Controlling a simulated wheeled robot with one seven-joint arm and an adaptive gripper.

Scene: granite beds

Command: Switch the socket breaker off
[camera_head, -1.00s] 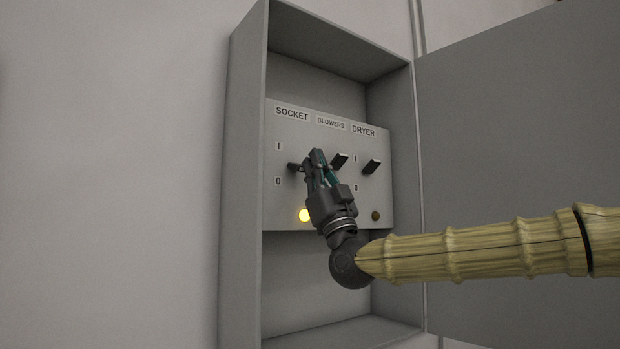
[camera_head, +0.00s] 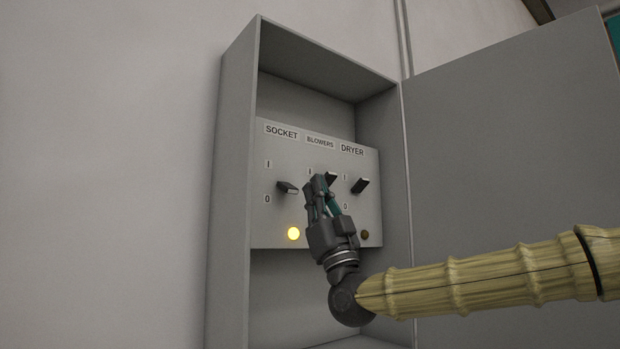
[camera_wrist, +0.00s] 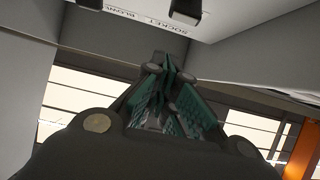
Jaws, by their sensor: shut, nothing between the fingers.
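The socket breaker is a dark lever (camera_head: 287,187) under the SOCKET label on the grey panel (camera_head: 270,228). My gripper (camera_head: 319,181) is just right of the socket lever, with a small gap in the picture, and partly covers the blowers lever (camera_head: 331,177). Its fingers are together and empty; they also show closed in the wrist view (camera_wrist: 166,66).
The dryer lever (camera_head: 361,185) slopes up to the right, above a dark lamp (camera_head: 365,236). The panel sits inside a deep grey cabinet (camera_head: 232,190) whose side walls flank it. The open cabinet door (camera_head: 500,130) stands at the right, behind my arm.

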